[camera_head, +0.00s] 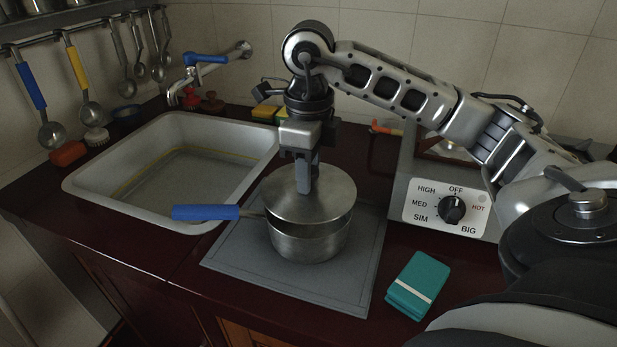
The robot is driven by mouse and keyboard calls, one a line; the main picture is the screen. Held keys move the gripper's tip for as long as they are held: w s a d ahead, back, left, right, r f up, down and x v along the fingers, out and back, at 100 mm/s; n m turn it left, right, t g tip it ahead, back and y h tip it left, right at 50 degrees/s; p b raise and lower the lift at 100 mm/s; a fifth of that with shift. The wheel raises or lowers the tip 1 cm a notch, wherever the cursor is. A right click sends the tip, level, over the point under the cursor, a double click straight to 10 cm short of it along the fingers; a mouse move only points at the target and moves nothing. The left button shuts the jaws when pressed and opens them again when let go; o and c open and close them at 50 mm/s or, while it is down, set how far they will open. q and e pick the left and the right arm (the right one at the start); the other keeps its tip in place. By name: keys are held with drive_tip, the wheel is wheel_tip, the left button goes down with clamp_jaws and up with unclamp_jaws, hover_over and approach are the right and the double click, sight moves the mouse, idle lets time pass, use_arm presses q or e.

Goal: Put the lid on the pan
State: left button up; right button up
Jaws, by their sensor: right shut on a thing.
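A steel pan (309,244) with a blue handle (205,213) stands on a grey mat (237,269) on the counter. The handle points left towards the sink. I cannot tell whether the lid's far edge touches the rim. My left gripper is not in view.
A sink (180,180) lies to the left, with a blue-handled tap (205,60). A stove control panel (446,207) stands right of the mat. A folded teal cloth (418,285) lies in front of it. Ladles (52,134) hang at the back left.

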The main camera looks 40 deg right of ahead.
drive_tip(key=shift+f, duration=0.7)
drive_tip(key=shift+f+b, duration=0.35)
drive_tip(key=shift+f, duration=0.25)
drive_tip(key=o, duration=1)
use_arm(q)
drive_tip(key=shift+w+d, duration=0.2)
